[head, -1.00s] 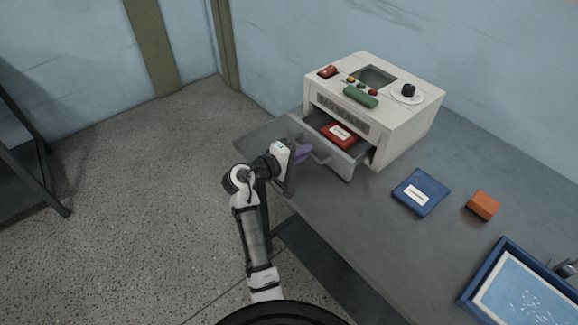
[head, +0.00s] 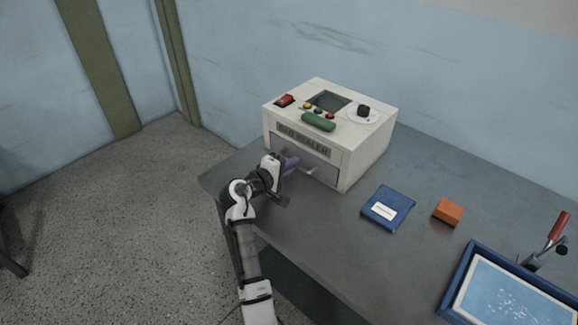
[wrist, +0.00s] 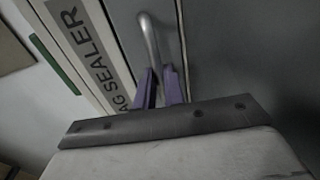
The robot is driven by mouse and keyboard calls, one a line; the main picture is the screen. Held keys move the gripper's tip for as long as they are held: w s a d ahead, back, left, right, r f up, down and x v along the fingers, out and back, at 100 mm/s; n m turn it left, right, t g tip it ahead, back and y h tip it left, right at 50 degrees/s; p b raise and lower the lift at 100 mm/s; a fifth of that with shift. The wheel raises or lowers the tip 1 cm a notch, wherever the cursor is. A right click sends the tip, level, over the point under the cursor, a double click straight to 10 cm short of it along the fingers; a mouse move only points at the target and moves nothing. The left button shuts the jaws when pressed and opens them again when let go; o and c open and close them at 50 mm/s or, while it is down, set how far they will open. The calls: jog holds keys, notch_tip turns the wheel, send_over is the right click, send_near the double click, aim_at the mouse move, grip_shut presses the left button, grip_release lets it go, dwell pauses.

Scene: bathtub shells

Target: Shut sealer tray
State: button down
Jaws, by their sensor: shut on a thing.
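The bag sealer (head: 368,150) is a cream box on the grey bench, with a dark screen, knob and coloured buttons on top. Its grey tray front (head: 318,166) sits in or very near the front opening, and no tray interior shows in the head view. My gripper (head: 293,163) is at the tray front. In the wrist view its purple fingers (wrist: 160,88) are shut on the curved metal tray handle (wrist: 150,40). The sealer's label panel (wrist: 85,52) lies to the left of the handle there. The red packet is hidden from view.
A blue packet (head: 387,208) and an orange block (head: 448,211) lie on the bench (head: 330,230) right of the sealer. A blue-rimmed tray (head: 461,274) and a red-handled tool (head: 558,226) are at the lower right.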

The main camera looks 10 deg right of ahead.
jog(key=c, duration=1.5)
grip_release()
jog(key=shift+w+d, duration=0.2)
jog(key=shift+d, duration=0.1)
jog(key=shift+a+r, duration=0.1)
jog(key=shift+s+a, duration=0.1)
jog(key=b+v, duration=0.3)
jog(key=v, duration=1)
jog(key=shift+s+a, duration=0.15)
jog(key=shift+a, duration=0.05)
